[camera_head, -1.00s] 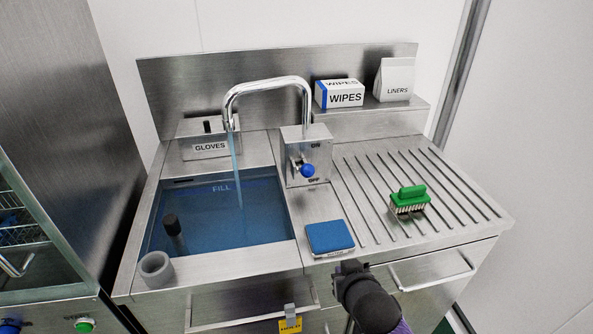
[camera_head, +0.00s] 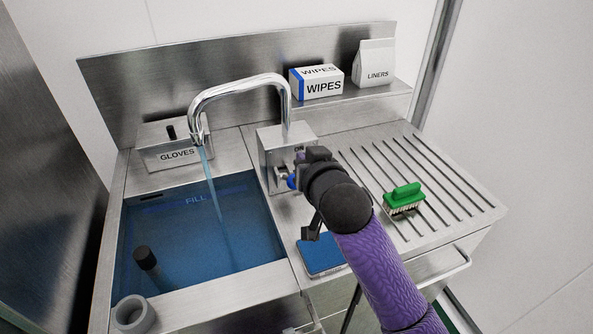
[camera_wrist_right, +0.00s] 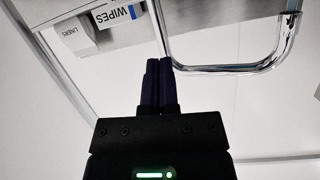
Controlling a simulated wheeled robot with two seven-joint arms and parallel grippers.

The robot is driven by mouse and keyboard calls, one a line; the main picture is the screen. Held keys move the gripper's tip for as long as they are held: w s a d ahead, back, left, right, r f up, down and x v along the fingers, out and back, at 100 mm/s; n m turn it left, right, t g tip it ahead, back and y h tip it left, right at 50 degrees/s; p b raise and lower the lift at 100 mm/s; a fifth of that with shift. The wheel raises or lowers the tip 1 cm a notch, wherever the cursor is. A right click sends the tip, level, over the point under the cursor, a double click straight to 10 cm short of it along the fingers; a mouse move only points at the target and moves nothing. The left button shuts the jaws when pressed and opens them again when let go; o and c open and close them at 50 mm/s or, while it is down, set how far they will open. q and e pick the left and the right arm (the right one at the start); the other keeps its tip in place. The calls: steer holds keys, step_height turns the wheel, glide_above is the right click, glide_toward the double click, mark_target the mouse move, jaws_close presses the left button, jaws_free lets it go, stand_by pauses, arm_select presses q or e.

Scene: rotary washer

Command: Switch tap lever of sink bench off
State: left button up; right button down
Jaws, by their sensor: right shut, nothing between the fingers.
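The tap box (camera_head: 268,165) stands at the right of the sink, with an "ON" label showing above its lever. The lever's blue knob (camera_head: 291,182) shows just left of my right gripper (camera_head: 302,158), partly hidden by it; contact cannot be told. The curved chrome spout (camera_head: 240,84) pours a stream of water into the filled basin (camera_head: 190,235). In the right wrist view, my right gripper's dark fingers (camera_wrist_right: 158,75) are shut and empty, with the spout (camera_wrist_right: 230,69) beyond them. My left gripper is not in view.
A gloves box (camera_head: 178,155) stands behind the basin. A wipes box (camera_head: 322,87) and a liners bag (camera_head: 375,65) sit on the back shelf. A blue sponge (camera_head: 318,255) lies below my right arm. A green brush (camera_head: 404,197) rests on the ribbed drainboard (camera_head: 450,200).

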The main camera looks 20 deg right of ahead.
steer(key=w+f+b, duration=0.1)
steer(key=w+f, duration=0.1)
steer(key=w+f+b, duration=0.1)
steer(key=w+f, duration=0.1)
steer(key=shift+a+f, duration=0.2)
steer(key=shift+f, duration=0.15)
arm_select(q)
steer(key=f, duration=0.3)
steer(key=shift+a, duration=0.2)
arm_select(e)
steer(key=shift+s+f, duration=0.2)
arm_select(q)
steer(key=shift+b, duration=0.3)
arm_select(e)
steer(key=s+f+t+b, duration=0.1)
steer(key=b, duration=0.1)
steer(key=f+t+b, duration=0.1)
steer(key=f+b, duration=0.1)
steer(key=shift+s, duration=0.35)
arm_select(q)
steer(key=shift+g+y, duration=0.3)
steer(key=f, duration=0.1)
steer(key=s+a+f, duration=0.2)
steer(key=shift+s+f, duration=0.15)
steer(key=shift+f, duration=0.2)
arm_select(e)
steer(key=shift+s+f+t, duration=0.35)
steer(key=shift+s+t, duration=0.05)
steer(key=shift+s, duration=0.15)
